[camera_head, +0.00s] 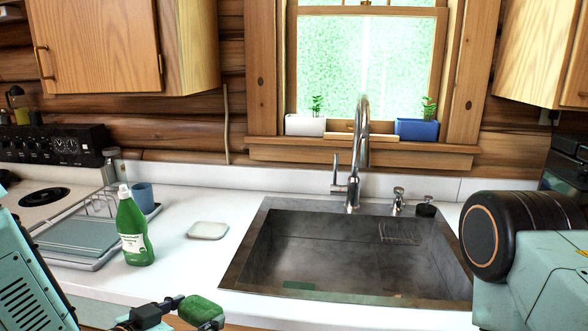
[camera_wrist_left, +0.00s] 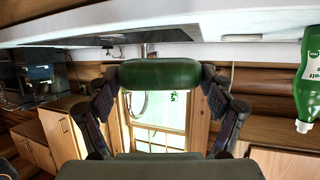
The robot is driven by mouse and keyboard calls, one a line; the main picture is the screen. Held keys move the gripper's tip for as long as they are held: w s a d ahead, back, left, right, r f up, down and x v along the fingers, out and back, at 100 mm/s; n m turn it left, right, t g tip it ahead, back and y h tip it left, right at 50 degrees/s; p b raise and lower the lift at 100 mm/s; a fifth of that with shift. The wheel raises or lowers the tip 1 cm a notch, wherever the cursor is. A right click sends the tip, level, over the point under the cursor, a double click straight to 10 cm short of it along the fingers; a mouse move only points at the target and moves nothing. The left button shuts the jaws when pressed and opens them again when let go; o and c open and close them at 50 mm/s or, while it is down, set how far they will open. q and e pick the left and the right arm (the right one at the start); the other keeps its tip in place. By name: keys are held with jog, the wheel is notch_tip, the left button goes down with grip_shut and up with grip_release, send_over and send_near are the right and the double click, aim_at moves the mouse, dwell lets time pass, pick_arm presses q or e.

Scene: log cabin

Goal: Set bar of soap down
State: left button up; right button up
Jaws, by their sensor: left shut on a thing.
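The bar of soap (camera_head: 203,307) is a green rounded block near the bottom edge of the head view, in front of the counter's front edge. My left gripper (camera_head: 192,313) is shut on it. In the left wrist view the soap (camera_wrist_left: 160,73) sits between the two dark fingers of my left gripper (camera_wrist_left: 159,84). A pale, rounded, flat dish (camera_head: 208,230) lies on the white counter (camera_head: 190,266), farther back than the soap, with nothing on it. My right gripper is out of view; only part of my right arm shows.
A green bottle (camera_head: 132,228) stands left of the dish, beside a drying rack (camera_head: 75,243) and a blue cup (camera_head: 143,197). The metal sink (camera_head: 255,255) opens to the right, with a tall tap (camera_head: 362,150) behind it. The counter around the dish is clear.

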pick_arm(q)
jog(key=s+f+m+g+h+b, duration=0.4)
jog(key=s+f+m+b, duration=0.1)
jog(key=s+f+b, duration=0.2)
jog(key=shift+s+f+h, duration=0.2)
jog(key=shift+s+h, duration=0.05)
jog(key=shift+h, duration=0.15)
jog(key=shift+r, duration=0.15)
